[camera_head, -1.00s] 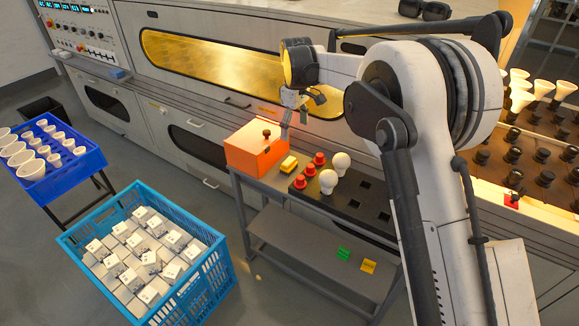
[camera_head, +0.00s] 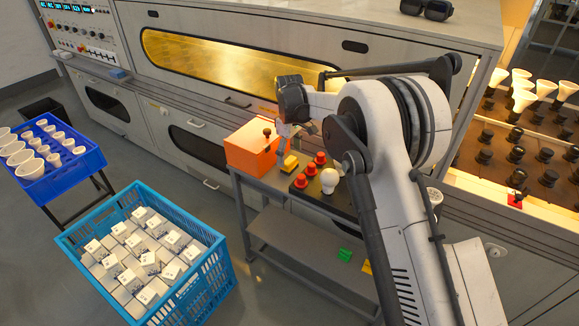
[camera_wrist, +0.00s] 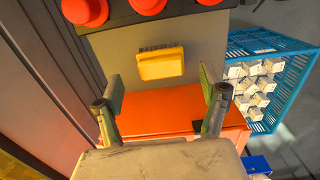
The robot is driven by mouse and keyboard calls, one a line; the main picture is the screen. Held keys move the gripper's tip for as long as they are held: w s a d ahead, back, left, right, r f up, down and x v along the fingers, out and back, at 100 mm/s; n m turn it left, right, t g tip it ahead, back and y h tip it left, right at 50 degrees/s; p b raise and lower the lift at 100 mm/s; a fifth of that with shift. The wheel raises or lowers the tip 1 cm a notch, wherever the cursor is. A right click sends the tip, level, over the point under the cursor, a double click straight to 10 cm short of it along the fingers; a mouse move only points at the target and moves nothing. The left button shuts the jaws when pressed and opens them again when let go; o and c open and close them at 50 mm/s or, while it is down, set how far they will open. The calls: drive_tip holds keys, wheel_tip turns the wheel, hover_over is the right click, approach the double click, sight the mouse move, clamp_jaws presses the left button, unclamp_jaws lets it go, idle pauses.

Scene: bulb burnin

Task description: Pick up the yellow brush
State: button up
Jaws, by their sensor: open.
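The yellow brush (camera_head: 290,163) lies on the grey cart top (camera_head: 252,183) between the orange box and the red-capped pieces. In the wrist view the yellow brush (camera_wrist: 162,64) shows its yellow block with a dark bristle edge along the far side. My gripper (camera_head: 300,136) is above the cart, over the orange box side. In the wrist view my gripper (camera_wrist: 160,84) is open, with one finger to each side of the brush's line. The brush is beyond the fingertips and nothing is between them.
The orange box (camera_head: 251,150) with a dark knob stands left of the brush. Red pieces (camera_head: 310,168) and a white bulb (camera_head: 329,181) stand on its right. A blue crate (camera_head: 73,243) of white boxes stands on the floor. Green (camera_head: 344,255) and yellow blocks lie on the lower shelf.

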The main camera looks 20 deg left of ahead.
sight(290, 160)
wheel_tip(290, 160, down, 5)
drive_tip(key=shift+s+d+r+b, duration=0.1)
drive_tip(key=shift+b, duration=0.5)
drive_tip(key=c, duration=1.3)
drive_tip(key=shift+r, duration=0.15)
drive_tip(key=shift+r, duration=0.45)
wheel_tip(290, 160, up, 4)
drive_tip(key=shift+s+f+p, duration=0.15)
drive_tip(key=shift+f+p, duration=0.05)
drive_tip(key=shift+p, duration=0.45)
drive_tip(key=s+r, duration=0.3)
drive_tip(key=s, duration=0.2)
drive_tip(key=s+a+r+p, duration=0.1)
drive_tip(key=s+r, duration=0.2)
drive_tip(key=s, duration=0.3)
drive_tip(key=shift+s+a+r+p, duration=0.15)
drive_tip(key=shift+a+r+p, duration=0.05)
drive_tip(key=shift+p, duration=0.1)
